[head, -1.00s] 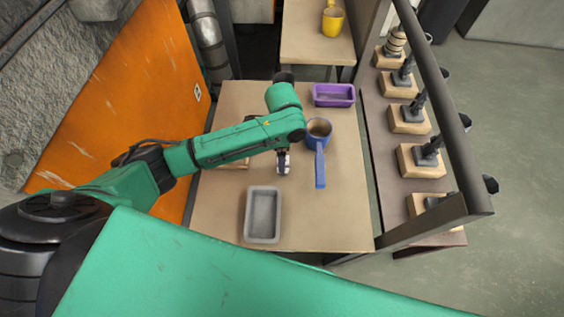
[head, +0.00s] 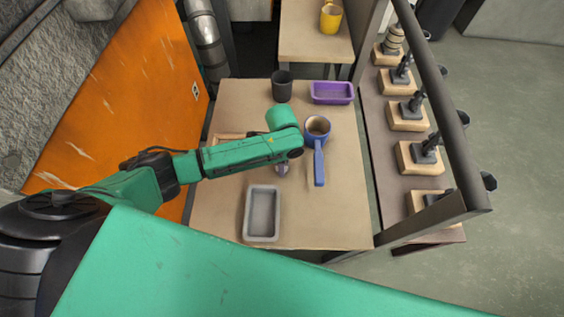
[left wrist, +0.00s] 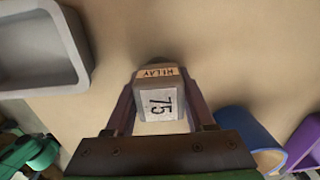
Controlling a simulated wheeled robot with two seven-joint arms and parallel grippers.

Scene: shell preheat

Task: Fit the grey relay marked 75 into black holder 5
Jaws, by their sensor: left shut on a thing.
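The grey relay marked 75 (left wrist: 158,103) sits between the fingers of my left gripper (left wrist: 159,82) in the left wrist view, its 75 label and RELAY strip facing the camera. Whether the relay touches the table is unclear. A wooden-edged item (head: 228,136) lies partly behind my left arm. I cannot make out black holder 5 or any number. My right gripper is not in view.
On the table (head: 340,215) are a grey tray (head: 248,215), a blue pan (head: 319,168), a purple tray (head: 332,101) and a dark cup (head: 282,87). A rail (head: 445,110) and a shelf of wooden blocks stand right. The table's front right is clear.

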